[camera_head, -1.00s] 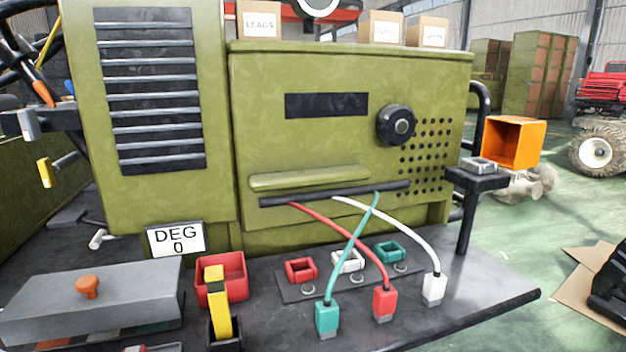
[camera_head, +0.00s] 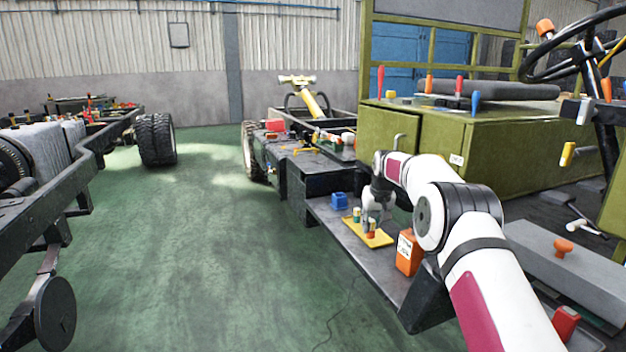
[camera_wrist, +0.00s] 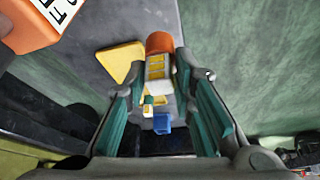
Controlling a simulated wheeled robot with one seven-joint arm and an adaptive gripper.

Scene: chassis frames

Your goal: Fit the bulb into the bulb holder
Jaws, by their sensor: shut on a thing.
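I cannot make out which piece is the bulb, and I cannot identify the bulb holder.
An orange box with a white label (camera_head: 409,253) stands close to the yellow plate, and a blue box (camera_head: 339,201) is behind it on the dark shelf. A grey lidded box (camera_head: 580,262) lies at right. The green floor (camera_head: 210,250) at left is open.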

